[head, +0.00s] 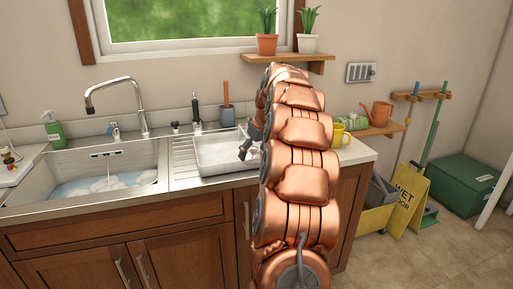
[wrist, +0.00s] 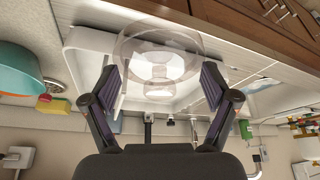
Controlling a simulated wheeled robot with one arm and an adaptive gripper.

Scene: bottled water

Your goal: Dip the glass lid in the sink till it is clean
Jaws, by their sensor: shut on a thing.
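The glass lid (wrist: 158,48) is clear and round, with a knob at its middle in the wrist view. It lies between the two fingers of my gripper (wrist: 160,75), which is shut on it. In the head view my gripper (head: 246,147) is over the white basin (head: 208,160) beside the sink; the lid cannot be made out there. The sink (head: 50,172) is at the left and holds bluish water with white foam. Whether the lid is dirty cannot be told.
A tall faucet (head: 112,82) arches over the sink. A green spray bottle (head: 54,130) stands behind it. A yellow mug (head: 340,135) is right of my arm. A teal bowl (wrist: 17,70) shows at the left in the wrist view.

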